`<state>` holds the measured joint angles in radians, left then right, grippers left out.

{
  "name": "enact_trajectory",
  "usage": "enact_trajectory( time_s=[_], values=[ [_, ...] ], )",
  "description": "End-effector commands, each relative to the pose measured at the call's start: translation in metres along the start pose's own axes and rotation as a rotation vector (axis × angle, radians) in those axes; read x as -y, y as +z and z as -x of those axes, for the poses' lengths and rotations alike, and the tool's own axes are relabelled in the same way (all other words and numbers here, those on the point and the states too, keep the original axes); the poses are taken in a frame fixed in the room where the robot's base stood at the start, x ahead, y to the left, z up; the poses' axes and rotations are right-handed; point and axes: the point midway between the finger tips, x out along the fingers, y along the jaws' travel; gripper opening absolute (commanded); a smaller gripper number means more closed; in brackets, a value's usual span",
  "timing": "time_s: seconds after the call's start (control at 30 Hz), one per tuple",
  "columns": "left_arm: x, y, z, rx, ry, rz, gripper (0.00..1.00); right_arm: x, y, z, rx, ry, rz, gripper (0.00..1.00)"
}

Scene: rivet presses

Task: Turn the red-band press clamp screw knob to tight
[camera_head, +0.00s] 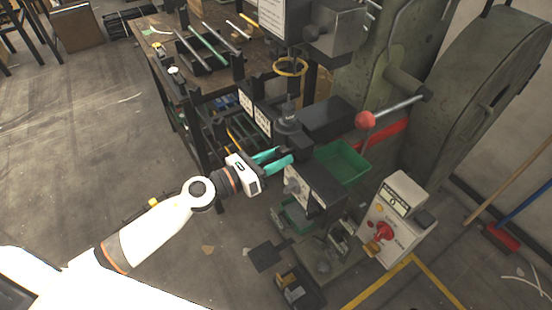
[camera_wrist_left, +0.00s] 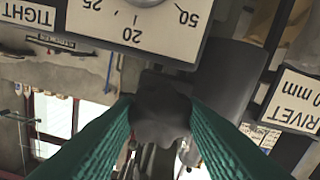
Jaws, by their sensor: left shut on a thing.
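My left gripper (camera_head: 281,158) reaches in from the left with its green fingers at the front of the press. In the left wrist view, the fingers are closed on both sides of a dark, lobed clamp screw knob (camera_wrist_left: 161,112). A dial plate (camera_wrist_left: 135,28) with numbers and a TIGHT label (camera_wrist_left: 27,14) show beside the knob, upside down. In the head view the gripped knob is hidden by the fingers or too small to make out. A red band (camera_head: 384,135) crosses the press body behind. My right gripper is not in view.
A red-balled lever (camera_head: 365,119) and a green bin (camera_head: 342,162) are right of the gripper. A control box with a red knob (camera_head: 383,231) stands at lower right. A workbench with rods (camera_head: 208,47) is behind.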

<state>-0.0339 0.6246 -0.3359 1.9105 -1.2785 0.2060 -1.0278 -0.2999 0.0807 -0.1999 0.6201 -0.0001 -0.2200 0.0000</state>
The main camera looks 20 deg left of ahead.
Motion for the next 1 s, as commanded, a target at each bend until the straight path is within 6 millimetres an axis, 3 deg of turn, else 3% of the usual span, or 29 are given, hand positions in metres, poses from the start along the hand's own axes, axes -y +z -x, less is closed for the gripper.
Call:
enact_trajectory(
  time_s=[0.43,0.47,0.6,1.0],
  values=[
    [-0.0002,0.0025,0.0005,0.006,0.001,-0.013,0.14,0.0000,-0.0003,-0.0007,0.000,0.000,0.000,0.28],
    [-0.0002,0.0025,0.0005,0.006,0.001,-0.013,0.38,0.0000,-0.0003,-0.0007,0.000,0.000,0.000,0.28],
    [-0.0001,0.0019,0.0004,0.004,0.001,-0.012,0.59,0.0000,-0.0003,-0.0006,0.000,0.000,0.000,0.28],
    [0.0052,0.0005,-0.0004,0.002,0.001,-0.012,0.59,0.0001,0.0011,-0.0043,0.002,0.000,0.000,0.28]
  ],
)
